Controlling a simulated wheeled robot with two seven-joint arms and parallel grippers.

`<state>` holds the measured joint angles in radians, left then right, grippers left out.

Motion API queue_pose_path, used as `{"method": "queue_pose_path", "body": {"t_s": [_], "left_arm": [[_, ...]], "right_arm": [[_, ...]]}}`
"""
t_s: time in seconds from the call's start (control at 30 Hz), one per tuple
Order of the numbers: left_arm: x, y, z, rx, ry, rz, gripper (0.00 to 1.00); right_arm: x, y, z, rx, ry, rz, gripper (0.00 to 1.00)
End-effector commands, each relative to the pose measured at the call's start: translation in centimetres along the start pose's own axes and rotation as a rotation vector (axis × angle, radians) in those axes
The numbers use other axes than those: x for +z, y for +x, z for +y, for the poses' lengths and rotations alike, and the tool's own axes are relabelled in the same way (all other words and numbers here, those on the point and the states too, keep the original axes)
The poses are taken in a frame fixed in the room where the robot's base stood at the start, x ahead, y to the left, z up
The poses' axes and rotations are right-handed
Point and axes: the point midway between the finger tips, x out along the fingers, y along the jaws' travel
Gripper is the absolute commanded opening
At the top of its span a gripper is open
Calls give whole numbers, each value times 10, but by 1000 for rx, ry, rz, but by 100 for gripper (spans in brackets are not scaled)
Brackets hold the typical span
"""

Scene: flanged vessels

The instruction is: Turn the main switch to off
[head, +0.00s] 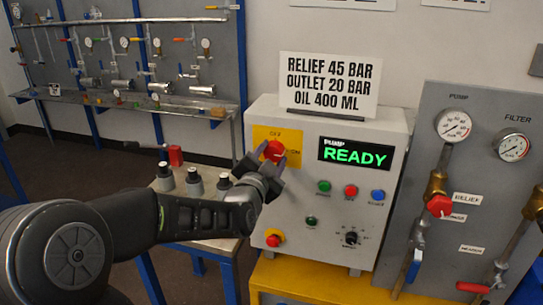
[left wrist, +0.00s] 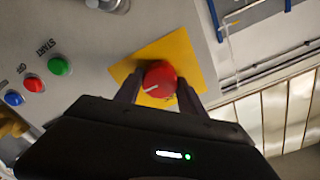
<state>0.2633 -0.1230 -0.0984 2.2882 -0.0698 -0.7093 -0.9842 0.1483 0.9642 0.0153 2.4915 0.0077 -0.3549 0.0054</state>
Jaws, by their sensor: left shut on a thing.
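The main switch is a round red knob (head: 272,150) on a yellow plate (head: 292,136) at the upper left of the grey control box's front. The plate reads "OFF" above the knob and "ON" to its right. My left gripper (head: 267,158) is shut on the knob, one finger on each side. In the left wrist view the red knob (left wrist: 160,79) sits between the fingertips, with a white pointer line towards the picture's left. My fingers hide part of the knob in the head view. My right gripper is not in view.
The control box (head: 370,130) has a lit "PUMP READY" display (head: 356,154), several push buttons and a black selector (head: 351,238). A gauge panel (head: 480,115) stands to the right. A bench with fittings (head: 215,188) is left.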

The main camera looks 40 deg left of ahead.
Motion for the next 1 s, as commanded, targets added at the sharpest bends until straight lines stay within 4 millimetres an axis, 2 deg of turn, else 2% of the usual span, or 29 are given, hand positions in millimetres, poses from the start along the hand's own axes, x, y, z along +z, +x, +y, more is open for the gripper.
{"method": "queue_pose_path", "body": {"t_s": [0.07,0.43,0.77,1.0], "left_arm": [[0,0,0,1,0,0,36],[0,0,1,1,0,0,6],[1,0,2,0,-29,1,6],[3,0,3,0,-130,2,6]], "right_arm": [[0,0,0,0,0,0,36],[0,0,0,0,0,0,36],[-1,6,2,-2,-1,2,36],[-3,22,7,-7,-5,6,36]]}}
